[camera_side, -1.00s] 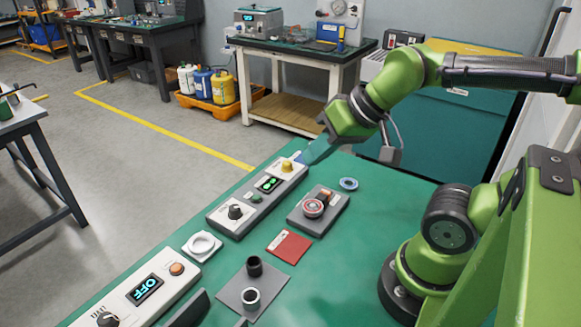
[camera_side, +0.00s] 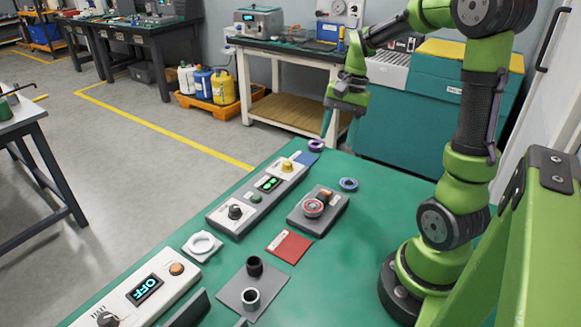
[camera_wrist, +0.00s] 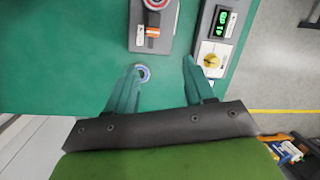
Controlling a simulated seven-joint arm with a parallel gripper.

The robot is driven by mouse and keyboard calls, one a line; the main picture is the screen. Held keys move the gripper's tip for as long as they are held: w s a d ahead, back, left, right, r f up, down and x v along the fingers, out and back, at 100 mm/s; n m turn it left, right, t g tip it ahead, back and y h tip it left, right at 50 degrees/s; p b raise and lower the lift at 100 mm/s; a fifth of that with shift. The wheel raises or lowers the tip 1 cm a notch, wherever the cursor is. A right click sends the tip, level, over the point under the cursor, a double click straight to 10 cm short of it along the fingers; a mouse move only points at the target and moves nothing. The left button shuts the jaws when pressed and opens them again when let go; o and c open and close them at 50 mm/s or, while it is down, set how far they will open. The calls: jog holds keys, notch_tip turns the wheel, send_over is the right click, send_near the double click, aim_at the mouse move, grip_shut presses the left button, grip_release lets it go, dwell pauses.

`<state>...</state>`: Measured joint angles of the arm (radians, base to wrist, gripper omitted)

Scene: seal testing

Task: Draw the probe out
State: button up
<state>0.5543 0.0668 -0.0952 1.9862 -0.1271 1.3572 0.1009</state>
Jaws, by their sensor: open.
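My gripper (camera_side: 325,128) has teal fingers and hangs empty above the far end of the green bench. In the wrist view its fingers (camera_wrist: 162,66) stand apart with bare bench between them. A grey block (camera_side: 318,212) on the bench carries a red-and-white ringed round part (camera_side: 313,208). A dark piece with an orange band (camera_side: 325,195), perhaps the probe, sits at the block's far end. It also shows near the top of the wrist view (camera_wrist: 152,32), ahead of my fingers. Whether it is seated in the ringed part I cannot tell.
A purple ring (camera_side: 316,145) lies on a blue pad (camera_side: 304,158). A blue ring (camera_side: 348,184) lies beside the block. A control box with a yellow knob (camera_side: 287,166), a red card (camera_side: 289,246) and a grey plate with two cups (camera_side: 236,297) are nearby. The bench's right side is clear.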

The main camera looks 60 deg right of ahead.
jog(key=d+f+m+y, duration=0.1)
jog(key=d+m, duration=0.2)
jog(key=d, duration=0.1)
jog(key=g+y, duration=0.1)
send_near(326, 191)
jog(key=shift+m, duration=0.4)
jog(key=x, duration=0.9)
jog(key=shift+a, duration=0.1)
grip_shut()
